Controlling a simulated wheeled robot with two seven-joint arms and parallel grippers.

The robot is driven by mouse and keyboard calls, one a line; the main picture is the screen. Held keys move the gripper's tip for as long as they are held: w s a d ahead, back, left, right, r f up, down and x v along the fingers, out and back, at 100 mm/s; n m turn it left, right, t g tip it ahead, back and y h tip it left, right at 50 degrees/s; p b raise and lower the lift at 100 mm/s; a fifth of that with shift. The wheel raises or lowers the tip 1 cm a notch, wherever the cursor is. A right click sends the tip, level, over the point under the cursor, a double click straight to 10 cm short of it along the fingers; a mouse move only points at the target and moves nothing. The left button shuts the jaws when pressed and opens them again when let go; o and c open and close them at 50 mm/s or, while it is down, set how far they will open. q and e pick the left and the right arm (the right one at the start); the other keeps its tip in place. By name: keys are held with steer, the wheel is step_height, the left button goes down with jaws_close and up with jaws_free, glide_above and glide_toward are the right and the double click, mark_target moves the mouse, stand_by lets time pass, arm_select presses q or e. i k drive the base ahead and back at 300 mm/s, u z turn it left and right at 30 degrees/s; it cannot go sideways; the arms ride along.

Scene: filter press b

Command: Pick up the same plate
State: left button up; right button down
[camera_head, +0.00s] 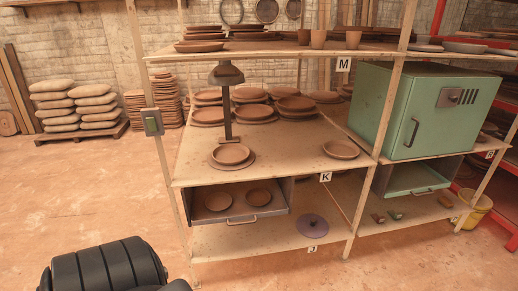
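Several brown clay plates are in view, and I cannot tell which one the task means. One plate (341,149) sits alone at the right front of the middle shelf, above the K label. A bowl-like plate (231,154) rests on a wider disc under a black stand with a lamp-like head (226,75). Two small round plates, one on the left (218,202) and one on the right (259,197), lie in a grey drawer (285,207) below that shelf. Neither of my grippers is in view.
A purple lid-like disc (313,226) lies on the bottom shelf. Stacked plates (255,111) fill the back of the middle shelf. A green cabinet (425,110) stands at right, above an open green drawer (415,178). A yellow bucket (474,210) stands at far right. The left floor is mostly clear.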

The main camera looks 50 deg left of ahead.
mark_target(232, 154)
steer(key=u, duration=0.15)
steer(key=i, duration=1.05)
steer(key=u, duration=1)
steer(key=i, duration=0.75)
steer(key=u, duration=0.95)
